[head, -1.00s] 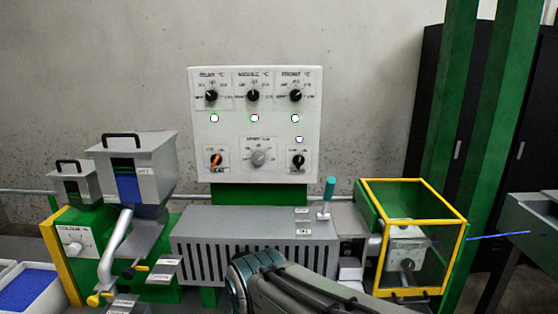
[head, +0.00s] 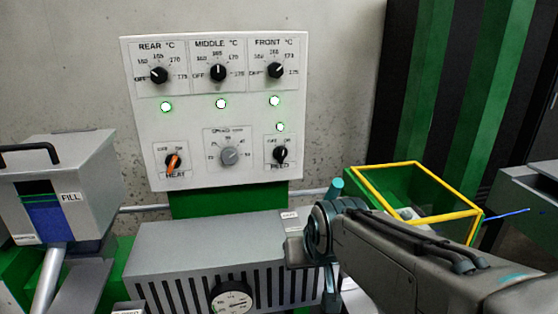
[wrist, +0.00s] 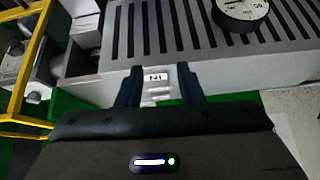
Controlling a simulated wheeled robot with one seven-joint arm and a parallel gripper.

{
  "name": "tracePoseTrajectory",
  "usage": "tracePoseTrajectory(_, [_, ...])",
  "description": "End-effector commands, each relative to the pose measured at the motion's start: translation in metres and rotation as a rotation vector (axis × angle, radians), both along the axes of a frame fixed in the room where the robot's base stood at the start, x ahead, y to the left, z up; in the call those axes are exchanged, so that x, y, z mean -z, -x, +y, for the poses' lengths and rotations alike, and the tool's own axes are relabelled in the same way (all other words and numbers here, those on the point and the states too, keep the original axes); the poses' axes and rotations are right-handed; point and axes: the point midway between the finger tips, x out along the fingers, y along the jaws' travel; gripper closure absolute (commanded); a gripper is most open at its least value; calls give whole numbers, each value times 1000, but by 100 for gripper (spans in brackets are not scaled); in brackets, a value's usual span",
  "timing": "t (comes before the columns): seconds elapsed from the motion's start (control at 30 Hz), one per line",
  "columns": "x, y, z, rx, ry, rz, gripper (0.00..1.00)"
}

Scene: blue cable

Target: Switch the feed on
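The feed switch (head: 281,154) is a black knob at the lower right of the white control panel (head: 150,130). Its pointer looks turned up and to the right, but the small OFF and ON marks are hard to read. A small lamp (head: 280,127) above it glows white-green. My gripper (wrist: 160,82) is open and empty in the wrist view, its two dark fingers apart over a small label plate near the grey slotted cover. In the head view my arm reaches in from the right, below the panel and away from the feed switch; the fingers are not clear there.
The orange heat switch (head: 173,162) and grey speed dial (head: 230,156) sit left of the feed switch. Below are the slotted cover (head: 190,240) and a gauge (head: 231,298). A teal-topped lever (head: 336,187) and yellow-framed guard (head: 420,170) stand right. Space before the panel is clear.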

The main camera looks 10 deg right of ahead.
Motion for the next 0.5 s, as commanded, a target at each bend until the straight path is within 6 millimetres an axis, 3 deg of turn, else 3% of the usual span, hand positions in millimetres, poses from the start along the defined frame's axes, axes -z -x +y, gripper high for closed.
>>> tracePoseTrajectory(0.03, [-4,-28,0,9,-9,-94,66])
tracePoseTrajectory(0.1, [-24,-66,-2,24,-22,-239,66])
tracePoseTrajectory(0.2, [-53,-108,-3,41,-40,-421,66])
tracePoseTrajectory(0.3, [-81,-142,-5,54,-54,-583,66])
tracePoseTrajectory(0.5, [-132,-185,-5,67,-82,-848,66])
